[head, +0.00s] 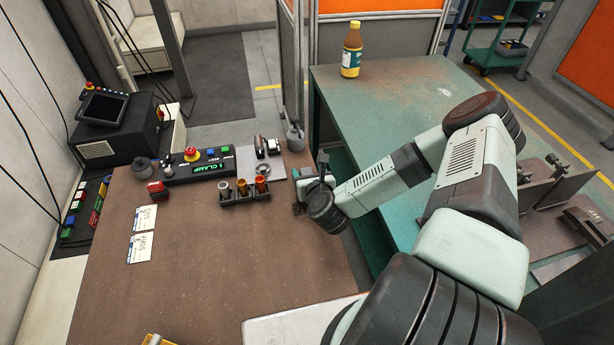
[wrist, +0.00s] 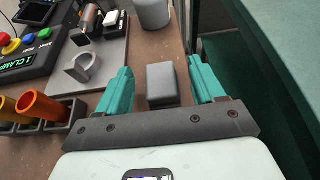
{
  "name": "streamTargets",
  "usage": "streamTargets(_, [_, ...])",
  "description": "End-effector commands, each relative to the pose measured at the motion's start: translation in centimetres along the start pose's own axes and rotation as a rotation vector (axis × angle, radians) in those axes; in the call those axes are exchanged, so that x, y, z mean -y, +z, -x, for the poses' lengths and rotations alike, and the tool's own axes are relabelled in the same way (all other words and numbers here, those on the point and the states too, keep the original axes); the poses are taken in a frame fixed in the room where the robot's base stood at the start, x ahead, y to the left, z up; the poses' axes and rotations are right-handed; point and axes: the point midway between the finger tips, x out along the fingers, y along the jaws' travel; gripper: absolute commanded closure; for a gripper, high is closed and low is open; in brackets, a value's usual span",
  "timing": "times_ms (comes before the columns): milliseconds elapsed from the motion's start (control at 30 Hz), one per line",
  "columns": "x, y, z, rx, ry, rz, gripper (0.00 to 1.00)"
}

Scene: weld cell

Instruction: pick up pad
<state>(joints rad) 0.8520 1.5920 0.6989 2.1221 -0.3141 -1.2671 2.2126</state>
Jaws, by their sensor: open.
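A small dark grey block, which I take to be the pad (wrist: 162,84), lies on the brown table in the wrist view. It sits between the two teal fingers of my gripper (wrist: 160,68), with a gap on each side. The fingers are open and hold nothing. In the head view my gripper (head: 312,186) is low over the table's right edge, right of the tube holder. My wrist and gripper largely hide the pad there.
A dark holder (head: 245,198) with orange and grey tubes stands left of my gripper. A grey plate (wrist: 88,72) with a ring bracket lies beyond it. A control box (head: 198,168) and a grey cylinder (wrist: 153,14) are farther back. The green bench (head: 400,95) stands to the right across a gap.

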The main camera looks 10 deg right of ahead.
Motion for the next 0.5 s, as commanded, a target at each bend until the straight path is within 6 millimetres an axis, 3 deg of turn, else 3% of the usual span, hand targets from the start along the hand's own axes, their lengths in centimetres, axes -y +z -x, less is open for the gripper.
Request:
streamTargets(200, [-0.1, -0.1, -3.2, 0.001, -0.001, 0.003, 0.32])
streamTargets(500, [-0.1, -0.1, -3.9, 0.0, 0.0, 0.002, 0.32])
